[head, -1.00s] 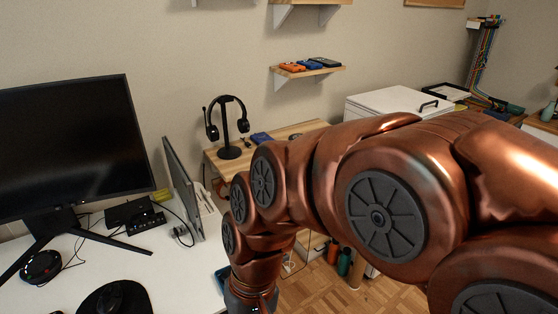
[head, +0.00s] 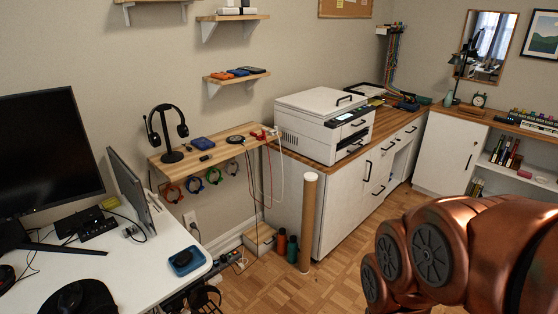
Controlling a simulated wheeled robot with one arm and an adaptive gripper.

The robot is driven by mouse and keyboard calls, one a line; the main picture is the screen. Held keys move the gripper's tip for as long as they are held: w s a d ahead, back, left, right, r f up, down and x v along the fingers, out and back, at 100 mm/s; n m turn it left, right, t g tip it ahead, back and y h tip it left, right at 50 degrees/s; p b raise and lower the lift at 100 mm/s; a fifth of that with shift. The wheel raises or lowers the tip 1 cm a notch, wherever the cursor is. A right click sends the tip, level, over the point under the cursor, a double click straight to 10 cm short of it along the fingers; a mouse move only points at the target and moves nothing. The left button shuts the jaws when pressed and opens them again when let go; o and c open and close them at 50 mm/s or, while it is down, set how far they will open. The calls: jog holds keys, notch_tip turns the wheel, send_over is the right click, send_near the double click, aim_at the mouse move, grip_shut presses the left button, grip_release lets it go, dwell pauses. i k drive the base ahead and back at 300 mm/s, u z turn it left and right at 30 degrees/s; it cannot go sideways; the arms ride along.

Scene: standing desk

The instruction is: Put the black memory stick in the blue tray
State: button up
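A blue tray (head: 201,260) sits on the white desk near its right corner. A small dark thing (head: 183,258) lies in it; I cannot tell what it is. A small black piece (head: 205,158) lies on the wooden wall shelf, in front of a blue box-like item; it may be the black memory stick, but it is too small to be sure. My arm is at the lower right of the head view, well away from the tray. My gripper is outside the frame.
The white desk (head: 130,283) also holds a monitor (head: 45,150), a laptop and cables. A headphone stand (head: 170,154) is on the wooden shelf (head: 165,170). A printer (head: 322,120) stands on a cabinet. A cardboard tube (head: 308,225) and bottles stand on the floor. The middle floor is clear.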

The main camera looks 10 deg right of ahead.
aim_at(188, 270)
jog(key=u, duration=0.35)
jog(key=k, duration=0.15)
jog(key=z, duration=0.75)
jog(key=i, duration=1.9)
jog(key=u, duration=1.35)
jog(key=i, duration=0.9)
jog(key=u, duration=1.35)
jog(key=i, duration=0.3)
jog(key=u, duration=0.2)
